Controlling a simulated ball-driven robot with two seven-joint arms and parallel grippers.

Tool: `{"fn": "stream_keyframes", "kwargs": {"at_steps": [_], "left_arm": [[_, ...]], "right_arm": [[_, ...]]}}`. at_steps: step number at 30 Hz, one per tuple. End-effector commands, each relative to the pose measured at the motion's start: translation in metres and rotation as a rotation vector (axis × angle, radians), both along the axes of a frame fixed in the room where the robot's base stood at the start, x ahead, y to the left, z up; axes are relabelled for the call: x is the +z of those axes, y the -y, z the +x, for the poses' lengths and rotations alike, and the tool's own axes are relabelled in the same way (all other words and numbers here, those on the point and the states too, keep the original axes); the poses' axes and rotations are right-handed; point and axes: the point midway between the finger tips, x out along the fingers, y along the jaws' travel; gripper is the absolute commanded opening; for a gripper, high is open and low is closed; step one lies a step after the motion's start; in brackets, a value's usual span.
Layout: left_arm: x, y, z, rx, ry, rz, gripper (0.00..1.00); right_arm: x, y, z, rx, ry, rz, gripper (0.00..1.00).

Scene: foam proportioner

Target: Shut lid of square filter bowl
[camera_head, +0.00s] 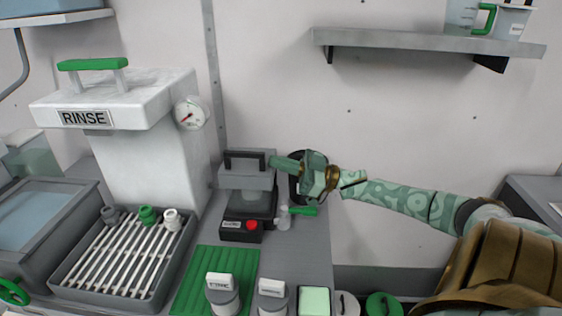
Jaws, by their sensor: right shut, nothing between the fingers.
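The square filter bowl (246,200) stands on a black base with a red button, right of the rinse unit. Its grey lid (232,179) with a black bar handle shows at the top of the bowl. I cannot tell whether the lid is fully down. My right gripper (275,163) reaches in from the right and is shut and empty. Its tips point left, beside the lid's right edge at about handle height; whether they touch it is unclear. My left gripper is not in view.
A dark round ring (296,186) is partly hidden behind my right gripper. A small clear valve with a green handle (303,210) is right of the bowl. The slatted tray (125,258) is left.

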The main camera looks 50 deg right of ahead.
Motion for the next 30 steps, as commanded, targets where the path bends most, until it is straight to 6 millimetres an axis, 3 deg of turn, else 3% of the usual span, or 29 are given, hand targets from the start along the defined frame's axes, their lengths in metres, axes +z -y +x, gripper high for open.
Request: {"fn": "stream_keyframes", "kwargs": {"at_steps": [11, 14, 19, 22, 30], "left_arm": [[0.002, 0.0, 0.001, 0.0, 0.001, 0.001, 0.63], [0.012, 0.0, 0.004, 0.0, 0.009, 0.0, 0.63], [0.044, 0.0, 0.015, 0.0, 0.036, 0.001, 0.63], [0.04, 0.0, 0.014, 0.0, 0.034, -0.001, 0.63], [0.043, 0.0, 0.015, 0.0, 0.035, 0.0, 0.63]], "right_arm": [[0.001, 0.0, 0.0, 0.0, -0.002, -0.001, 0.0], [0.014, -0.001, -0.001, 0.0, 0.001, 0.0, 0.0], [0.053, -0.002, -0.003, -0.003, 0.007, 0.0, 0.0], [0.031, 0.015, -0.023, -0.005, -0.009, 0.0, 0.0], [0.011, 0.048, -0.065, -0.004, -0.004, 0.0, 0.0]]}}
